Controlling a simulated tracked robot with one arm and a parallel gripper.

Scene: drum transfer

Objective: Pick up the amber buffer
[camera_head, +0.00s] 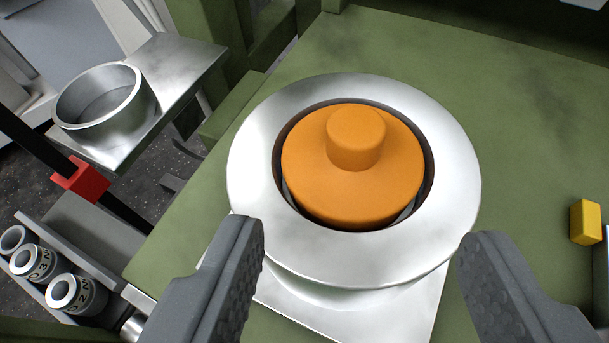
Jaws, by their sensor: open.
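The amber buffer (310,180) is an orange disc with a short round knob on top. It sits inside a wide silver ring holder (255,165) on a green surface, with a dark gap around its edge. My gripper (355,250) is open and empty. Its two grey padded fingers show at the lower left and lower right, apart from the knob and in front of the buffer in the picture. The lower part of the buffer is hidden inside the holder.
An empty silver cup (62,125) stands on a metal plate (185,60) at the upper left. Several marked metal cylinders (85,297) lie in a rack at the lower left. A red block (80,180) and a yellow block (585,222) are at the sides. The green surface (500,110) is clear behind the holder.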

